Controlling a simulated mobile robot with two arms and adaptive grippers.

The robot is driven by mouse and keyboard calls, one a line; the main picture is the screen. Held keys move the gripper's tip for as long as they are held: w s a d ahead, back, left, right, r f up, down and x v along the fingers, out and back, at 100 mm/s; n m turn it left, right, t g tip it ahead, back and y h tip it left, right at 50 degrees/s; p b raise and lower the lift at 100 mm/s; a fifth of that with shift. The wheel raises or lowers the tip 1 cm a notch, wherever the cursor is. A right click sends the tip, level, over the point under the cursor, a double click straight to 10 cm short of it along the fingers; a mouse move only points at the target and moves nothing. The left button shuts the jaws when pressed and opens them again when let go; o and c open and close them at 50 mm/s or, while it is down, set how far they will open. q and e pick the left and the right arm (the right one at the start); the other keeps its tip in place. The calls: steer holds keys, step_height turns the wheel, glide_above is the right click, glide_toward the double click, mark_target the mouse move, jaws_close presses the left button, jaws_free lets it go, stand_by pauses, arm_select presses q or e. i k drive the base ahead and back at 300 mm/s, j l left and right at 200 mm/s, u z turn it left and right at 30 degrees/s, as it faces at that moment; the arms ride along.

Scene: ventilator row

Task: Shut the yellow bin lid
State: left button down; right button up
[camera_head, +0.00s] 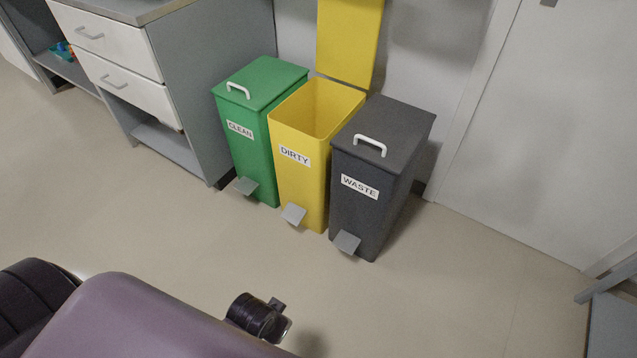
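The yellow bin (300,165), labelled DIRTY, stands on the floor between a green and a dark grey bin. Its yellow lid (348,42) stands upright at the back, against the wall side, so the bin is open. The lid's top edge is cut off by the frame. The opening shows the yellow inner walls; the bottom is hidden. A grey pedal (293,214) sticks out at the bin's front foot. Neither of my grippers can be made out in the head view.
The green CLEAN bin (248,135) and dark grey WASTE bin (372,180) are shut, close on either side. A drawer cabinet (200,90) stands left, a door (560,130) right. Floor before the bins is clear. A purple shape with black parts, possibly mine, fills the bottom left.

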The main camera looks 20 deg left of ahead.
mark_target(348, 31)
steer(key=i+j+u, duration=0.3)
steer(key=i+u, duration=0.35)
steer(key=l, duration=0.35)
steer(key=i+u, duration=0.05)
